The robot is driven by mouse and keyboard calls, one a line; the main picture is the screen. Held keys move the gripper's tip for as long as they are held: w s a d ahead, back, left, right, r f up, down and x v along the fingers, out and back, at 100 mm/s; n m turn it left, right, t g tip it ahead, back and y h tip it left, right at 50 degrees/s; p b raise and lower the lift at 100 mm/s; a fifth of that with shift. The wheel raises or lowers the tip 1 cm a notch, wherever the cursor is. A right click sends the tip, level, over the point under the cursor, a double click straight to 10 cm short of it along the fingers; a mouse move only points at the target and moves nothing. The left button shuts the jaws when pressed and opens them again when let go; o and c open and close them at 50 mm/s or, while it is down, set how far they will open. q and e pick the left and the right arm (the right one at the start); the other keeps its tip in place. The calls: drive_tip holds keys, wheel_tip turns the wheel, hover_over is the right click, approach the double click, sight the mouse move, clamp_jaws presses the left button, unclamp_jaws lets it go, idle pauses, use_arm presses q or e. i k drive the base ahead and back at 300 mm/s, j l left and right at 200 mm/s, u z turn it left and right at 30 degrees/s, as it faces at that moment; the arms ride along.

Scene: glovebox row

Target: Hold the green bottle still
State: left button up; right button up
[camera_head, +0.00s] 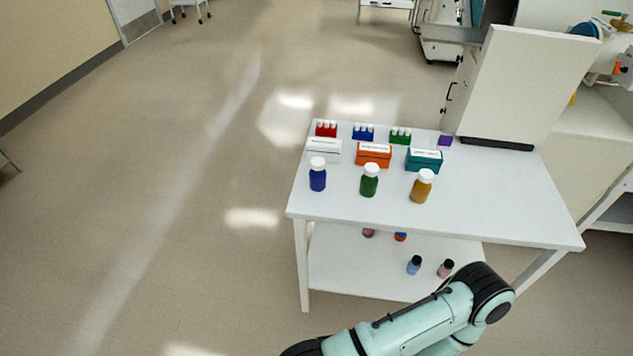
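The green bottle (369,181) has a white cap and stands upright on the top of the white table (480,205), near its front edge. It is between a blue bottle (317,175) on its left and a yellow-amber bottle (421,187) on its right, both white-capped and upright. Nothing touches the green bottle. Part of one of my arms shows at the bottom of the view, in front of the table and well apart from the bottle. Neither gripper is in view.
Behind the bottles are white (323,152), orange (373,155) and teal (424,160) boxes, then red, blue and green racks of vials. A large white panel (525,85) stands at the table's back right. Small bottles are on the lower shelf (345,265). Floor at left is clear.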

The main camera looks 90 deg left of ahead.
sight(368, 186)
drive_tip(key=u, duration=1.8)
